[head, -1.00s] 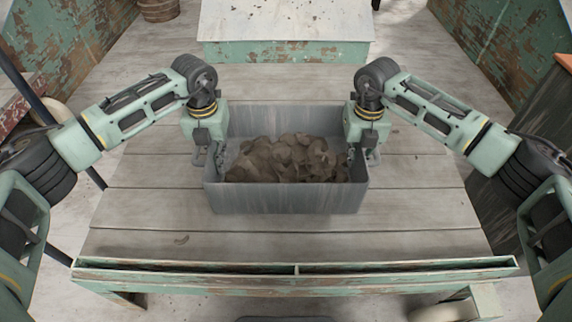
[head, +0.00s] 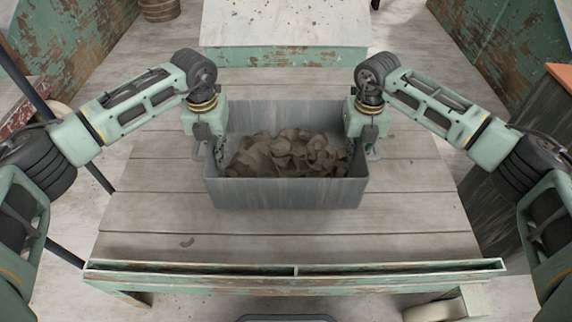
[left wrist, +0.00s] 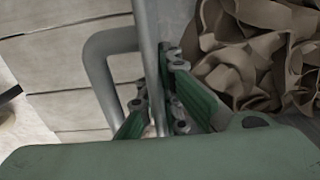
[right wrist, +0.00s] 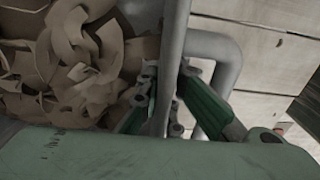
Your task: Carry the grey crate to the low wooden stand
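The grey crate (head: 285,193) is in the middle of the head view, level and filled with brown clay trimmings (head: 285,155). My left gripper (head: 208,150) is at its left end and my right gripper (head: 362,148) at its right end. In the left wrist view my left fingers (left wrist: 155,98) straddle the crate's wall, beside a grey tube handle (left wrist: 98,70). In the right wrist view my right fingers (right wrist: 163,98) close on the opposite wall the same way. The crate seems slightly above the plank table (head: 290,225). I cannot tell which surface is the low wooden stand.
A pale-topped table with a peeling green side (head: 285,58) stands beyond the plank table. A raised green trough (head: 295,270) runs along the near edge. An orange-topped piece (head: 560,75) is at the right, and a wooden bucket (head: 159,9) at the back left.

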